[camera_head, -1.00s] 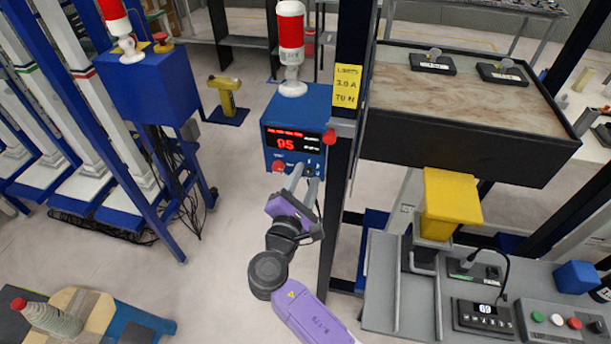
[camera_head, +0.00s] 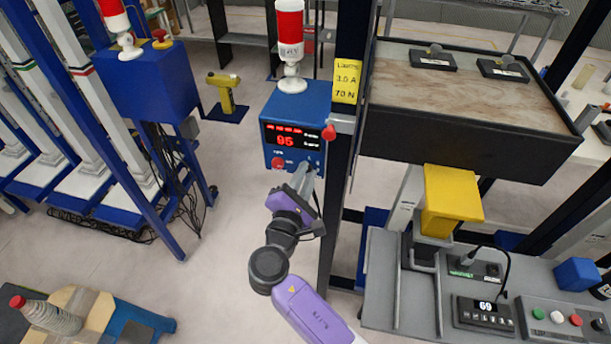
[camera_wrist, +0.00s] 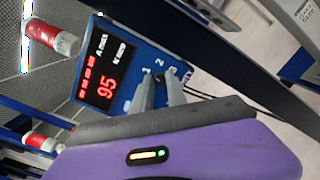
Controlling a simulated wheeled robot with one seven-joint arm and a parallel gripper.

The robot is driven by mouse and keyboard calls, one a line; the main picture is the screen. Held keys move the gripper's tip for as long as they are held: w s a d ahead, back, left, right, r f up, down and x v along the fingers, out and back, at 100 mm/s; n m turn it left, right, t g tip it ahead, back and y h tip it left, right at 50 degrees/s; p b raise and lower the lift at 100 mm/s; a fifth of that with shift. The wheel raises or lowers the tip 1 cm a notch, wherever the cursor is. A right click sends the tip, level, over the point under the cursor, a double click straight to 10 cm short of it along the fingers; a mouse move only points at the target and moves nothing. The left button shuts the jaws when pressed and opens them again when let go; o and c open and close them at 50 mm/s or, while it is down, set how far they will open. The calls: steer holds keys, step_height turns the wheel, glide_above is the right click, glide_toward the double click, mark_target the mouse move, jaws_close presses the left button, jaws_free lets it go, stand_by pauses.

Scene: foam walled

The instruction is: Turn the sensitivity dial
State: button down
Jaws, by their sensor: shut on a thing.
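The blue control box (camera_head: 290,100) stands ahead, with a red display (camera_head: 290,137) that reads 95; the display also shows in the wrist view (camera_wrist: 104,84). My gripper (camera_head: 306,170) reaches the lower right of the box's front, right of a round red knob (camera_head: 278,162). In the wrist view my gripper's fingers (camera_wrist: 161,82) close in at the panel below the marks 1, 2 and 3. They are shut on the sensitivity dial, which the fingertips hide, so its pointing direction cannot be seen.
A red-and-white lamp (camera_head: 290,45) stands on the box. A red button (camera_head: 329,132) sticks out at its right side, beside a dark post with a yellow limits note (camera_head: 347,82). A grey bench with a yellow block (camera_head: 452,200) is on the right.

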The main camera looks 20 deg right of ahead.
steer(key=m+b, duration=0.6)
steer(key=shift+f+y, duration=0.3)
steer(key=m+b, duration=0.4)
steer(key=shift+r+m+b, duration=0.15)
steer(key=shift+m+b, duration=0.2)
steer(key=shift+m, duration=0.05)
steer(key=shift+r, duration=0.1)
steer(key=c, duration=1.3)
jaws_free()
steer(key=shift+s, duration=0.1)
steer(key=b+v, duration=0.1)
steer(key=v, duration=0.6)
steer(key=shift+s+a, duration=0.2)
steer(key=shift+s, duration=0.1)
